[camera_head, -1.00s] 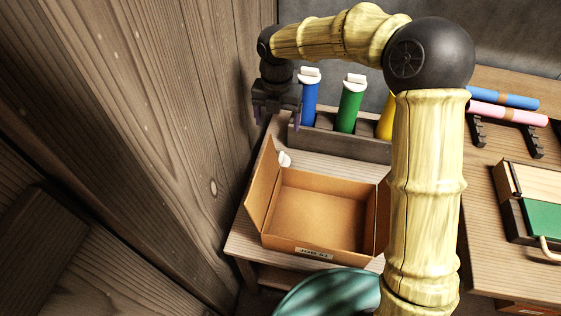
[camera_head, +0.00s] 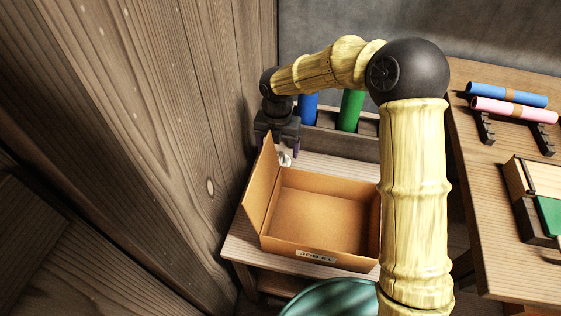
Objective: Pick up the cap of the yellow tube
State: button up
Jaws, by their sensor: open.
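My gripper (camera_head: 279,146) points down at the back left corner of the cardboard box, with its fingers apart. A small white cap (camera_head: 285,160) is just below and between the fingertips, by the box's rear edge; part of it is hidden. I cannot tell whether the fingers touch it. The yellow tube does not show, as my arm covers that end of the rack. I cannot tell from the picture which tube the loose cap belongs to.
The open cardboard box (camera_head: 318,214) is empty, its left flap (camera_head: 260,190) raised close to my gripper. Behind stand a blue tube (camera_head: 308,108) and a green tube (camera_head: 350,110) in a wooden rack (camera_head: 340,143). A wooden wall (camera_head: 200,130) is close on the left.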

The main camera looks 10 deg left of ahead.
aim_at(280, 160)
jog(key=f, duration=0.1)
jog(key=f+b, duration=0.2)
jog(key=f, duration=0.1)
jog(key=shift+s+d+f, duration=0.1)
jog(key=shift+s+d, duration=0.2)
jog(key=shift+f+b, duration=0.35)
jog(key=shift+f, duration=0.2)
jog(key=shift+r, duration=0.1)
jog(key=c, duration=1.1)
jog(key=shift+o, duration=0.2)
